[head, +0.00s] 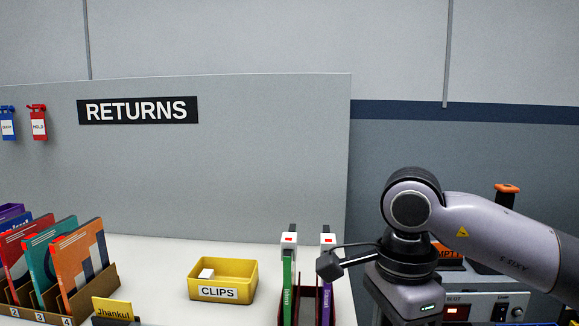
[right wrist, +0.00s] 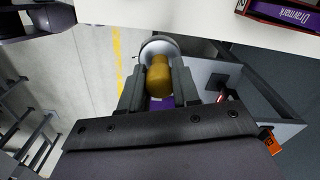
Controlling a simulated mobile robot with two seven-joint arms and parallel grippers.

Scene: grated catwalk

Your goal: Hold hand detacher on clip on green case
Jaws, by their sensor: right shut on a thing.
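The green case (head: 287,292) stands upright in a dark red holder on the white counter, with a white clip (head: 289,239) with a red mark at its top. A purple case (head: 327,296) with a similar clip stands just to its right; the right wrist view also shows a purple case (right wrist: 285,14) at its top right corner. My right gripper (right wrist: 158,84) is shut on a tan, rounded handle with a pale round end, apparently the hand detacher (right wrist: 158,70). In the head view my right arm stands right of the cases; its fingers are out of sight. My left gripper is not in view.
A yellow CLIPS bin (head: 221,281) holds a white clip. Several coloured cases (head: 80,262) stand in a numbered cardboard rack at left. A panel unit (head: 480,308) with a red light is behind my right arm.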

